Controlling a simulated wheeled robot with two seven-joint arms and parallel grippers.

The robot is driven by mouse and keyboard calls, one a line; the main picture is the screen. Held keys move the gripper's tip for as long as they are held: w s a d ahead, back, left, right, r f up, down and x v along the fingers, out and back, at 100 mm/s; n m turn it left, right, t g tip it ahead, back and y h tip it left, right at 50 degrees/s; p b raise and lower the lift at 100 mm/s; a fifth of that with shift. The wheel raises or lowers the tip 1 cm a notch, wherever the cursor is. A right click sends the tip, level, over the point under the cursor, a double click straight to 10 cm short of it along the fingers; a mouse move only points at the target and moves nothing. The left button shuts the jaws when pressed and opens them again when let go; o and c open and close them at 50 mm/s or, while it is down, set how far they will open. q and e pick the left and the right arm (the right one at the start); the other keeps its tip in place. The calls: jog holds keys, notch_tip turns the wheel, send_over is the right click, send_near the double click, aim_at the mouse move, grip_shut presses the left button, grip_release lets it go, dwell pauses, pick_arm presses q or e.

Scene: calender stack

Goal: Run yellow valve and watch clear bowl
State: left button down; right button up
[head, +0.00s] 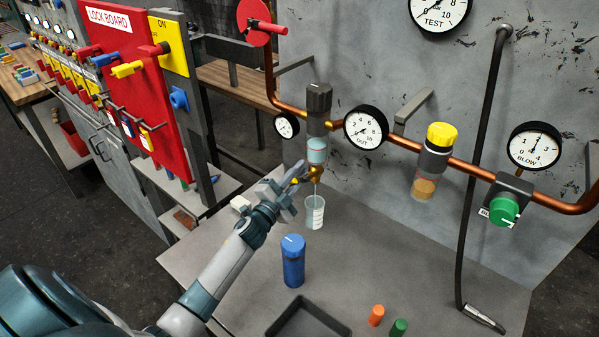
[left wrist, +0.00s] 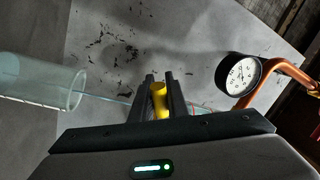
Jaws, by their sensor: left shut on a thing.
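The clear bowl (head: 317,150) hangs under a dark grey housing on the copper pipe and holds pale blue liquid. The yellow valve (head: 316,172) is at its bottom. My left gripper (head: 300,176) reaches it from the left and is shut on the valve's yellow lever, which also shows between the fingers (left wrist: 159,100) in the left wrist view. A thin pale stream runs from below the valve into a clear marked cup (head: 315,213) on the bench; the cup also shows in the left wrist view (left wrist: 40,82). My right gripper is not in view.
A blue bottle (head: 293,262), a dark tray (head: 308,318), and orange (head: 376,315) and green (head: 399,327) pieces stand on the bench (head: 420,275). A yellow-capped unit (head: 436,155) with amber liquid hangs to the right. A black hose (head: 475,170) hangs beyond it.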

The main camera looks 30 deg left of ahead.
pick_arm(q)
jog(key=c, duration=1.7)
grip_release()
jog(key=shift+r, duration=0.1)
jog(key=shift+c, duration=0.2)
jog(key=shift+s, duration=0.1)
jog(key=s+f+b, duration=0.3)
jog(key=s+b, duration=0.2)
jog(key=s, duration=1.2)
jog(key=shift+a, duration=0.4)
dwell(3.4)
